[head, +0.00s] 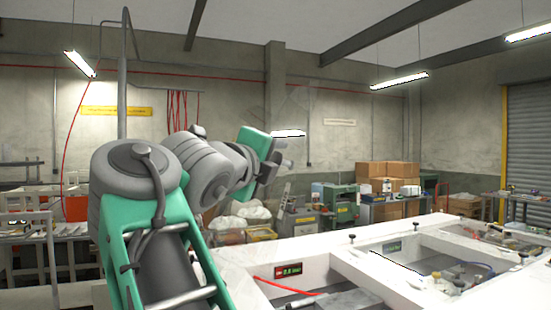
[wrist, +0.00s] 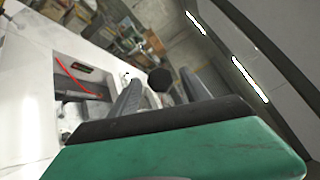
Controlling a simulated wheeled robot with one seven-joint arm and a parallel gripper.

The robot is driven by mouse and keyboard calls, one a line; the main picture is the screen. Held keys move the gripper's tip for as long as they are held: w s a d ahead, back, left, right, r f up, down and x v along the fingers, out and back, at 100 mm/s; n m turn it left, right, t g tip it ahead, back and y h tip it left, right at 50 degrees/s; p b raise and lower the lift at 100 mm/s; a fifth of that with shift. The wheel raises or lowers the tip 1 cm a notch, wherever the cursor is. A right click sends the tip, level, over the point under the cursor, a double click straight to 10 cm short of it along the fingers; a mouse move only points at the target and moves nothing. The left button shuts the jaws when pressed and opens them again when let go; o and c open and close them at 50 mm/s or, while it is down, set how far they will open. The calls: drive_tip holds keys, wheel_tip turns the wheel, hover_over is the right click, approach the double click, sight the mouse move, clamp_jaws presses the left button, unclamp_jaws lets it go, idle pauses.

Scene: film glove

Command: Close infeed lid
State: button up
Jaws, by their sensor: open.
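My gripper (head: 284,153) is raised above the white machine in the head view, its fingers pointing right. In the wrist view my gripper (wrist: 160,92) has its two grey fingers apart. A dark round knob (wrist: 160,79) shows between or just beyond them; I cannot tell whether they touch it. A faint clear panel (head: 297,103), perhaps the raised infeed lid, shows behind the gripper in the head view. Its outline is hard to make out, and its hinge is not clear.
A second bay (head: 440,262) lies to the right in the white top, with small black knobs (head: 352,238) on the frame. Cardboard boxes (head: 388,180) and benches stand behind. The air above the machine's right side looks clear.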

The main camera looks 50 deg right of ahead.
drive_tip(key=shift+x, duration=1.05)
drive_tip(key=shift+c, duration=0.5)
clamp_jaws()
drive_tip(key=shift+f, duration=0.1)
